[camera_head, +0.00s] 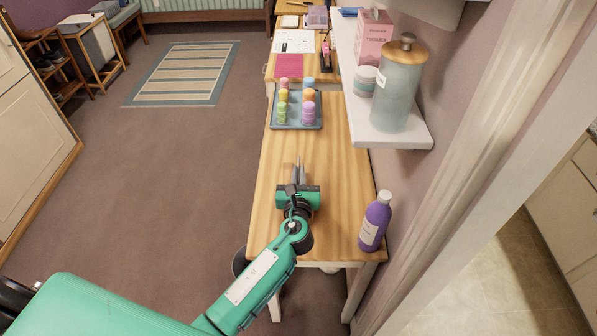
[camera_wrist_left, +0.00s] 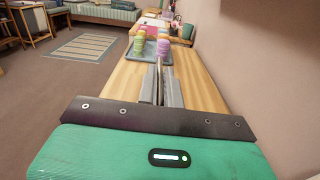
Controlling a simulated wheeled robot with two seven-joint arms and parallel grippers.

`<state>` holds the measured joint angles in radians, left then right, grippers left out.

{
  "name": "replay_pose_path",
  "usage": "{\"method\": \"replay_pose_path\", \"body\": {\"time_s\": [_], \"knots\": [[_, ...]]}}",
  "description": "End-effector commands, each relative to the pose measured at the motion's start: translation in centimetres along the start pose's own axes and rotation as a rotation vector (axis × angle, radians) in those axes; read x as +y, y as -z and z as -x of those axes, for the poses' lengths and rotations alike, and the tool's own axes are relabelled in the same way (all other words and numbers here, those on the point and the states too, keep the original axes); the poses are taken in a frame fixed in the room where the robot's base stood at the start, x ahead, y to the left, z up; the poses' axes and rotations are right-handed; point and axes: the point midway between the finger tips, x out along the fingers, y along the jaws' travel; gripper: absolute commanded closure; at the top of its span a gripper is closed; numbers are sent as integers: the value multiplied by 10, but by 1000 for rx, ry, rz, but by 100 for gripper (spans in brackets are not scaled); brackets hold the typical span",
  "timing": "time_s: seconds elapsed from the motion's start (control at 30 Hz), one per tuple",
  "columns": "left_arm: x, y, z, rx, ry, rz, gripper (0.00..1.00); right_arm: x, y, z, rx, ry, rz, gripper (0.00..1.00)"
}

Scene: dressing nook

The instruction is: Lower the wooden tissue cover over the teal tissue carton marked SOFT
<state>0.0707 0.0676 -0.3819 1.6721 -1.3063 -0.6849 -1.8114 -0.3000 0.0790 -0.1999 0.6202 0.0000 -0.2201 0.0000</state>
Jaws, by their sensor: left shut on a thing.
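My left gripper (camera_head: 297,175) is over the near part of the wooden table, its fingers pointing away toward the far end. The fingers are close together on a thin, light thing (camera_head: 298,160), which I cannot identify; the fingers hide most of it. In the left wrist view the gripper (camera_wrist_left: 161,82) shows the same narrow gap between grey fingers. I cannot make out a wooden tissue cover or a teal carton marked SOFT in either view. A pink tissue carton (camera_head: 374,36) stands on the white shelf. My right gripper is not in view.
A tray (camera_head: 297,126) with several coloured pots lies beyond the gripper. A purple bottle (camera_head: 376,221) stands at the near right table corner. The white shelf (camera_head: 411,137) with a large lidded jar (camera_head: 397,88) overhangs the right side. Bare tabletop (camera_head: 339,165) lies between.

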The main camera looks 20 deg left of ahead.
Motion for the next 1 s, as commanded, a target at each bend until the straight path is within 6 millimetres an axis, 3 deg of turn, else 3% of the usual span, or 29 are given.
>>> {"method": "replay_pose_path", "body": {"time_s": [0.07, 0.1, 0.2, 0.57, 0.77, 1.0], "knots": [[0, 2, 0, -1, 0, 0, 100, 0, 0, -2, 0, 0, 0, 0], [0, 0, 0, -2, 0, 0, 85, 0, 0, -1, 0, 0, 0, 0], [0, 0, 0, -1, 0, 0, 68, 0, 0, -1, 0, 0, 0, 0], [0, 2, 5, 1, 0, 0, 68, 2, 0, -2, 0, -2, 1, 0], [0, 4, 36, 1, 2, 0, 68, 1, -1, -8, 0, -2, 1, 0], [0, 3, 92, 2, 1, 1, 68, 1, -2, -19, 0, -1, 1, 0]]}}
